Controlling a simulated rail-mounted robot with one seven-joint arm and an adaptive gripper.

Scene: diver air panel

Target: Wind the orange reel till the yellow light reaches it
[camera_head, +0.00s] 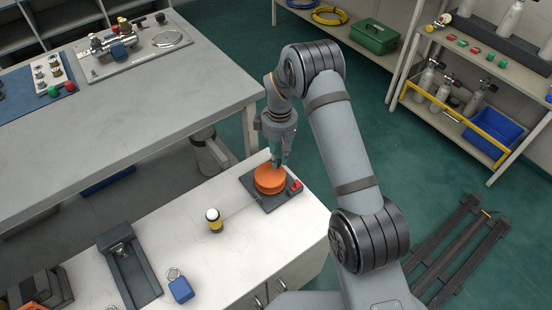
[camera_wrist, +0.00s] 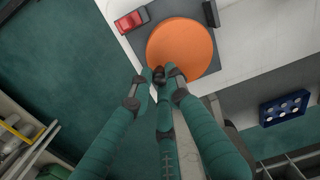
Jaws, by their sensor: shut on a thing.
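The orange reel (camera_head: 270,180) is a round disc on a dark grey base plate (camera_head: 256,193) near the far right corner of the white counter. In the wrist view its orange face (camera_wrist: 180,48) fills the upper middle. My gripper (camera_head: 279,162) comes down at the reel's far edge. In the wrist view my green fingers (camera_wrist: 160,78) are shut on a small dark knob (camera_wrist: 159,73) at the reel's rim. The yellow light (camera_head: 214,221), a small upright cylinder with white top and dark band, stands on the counter to the left of the reel, apart from it.
A red block (camera_head: 296,186) sits on the base plate beside the reel. A dark bracket (camera_head: 127,262) and a blue padlock-like block (camera_head: 181,289) lie at the front left. A grey workbench (camera_head: 130,110) stands behind.

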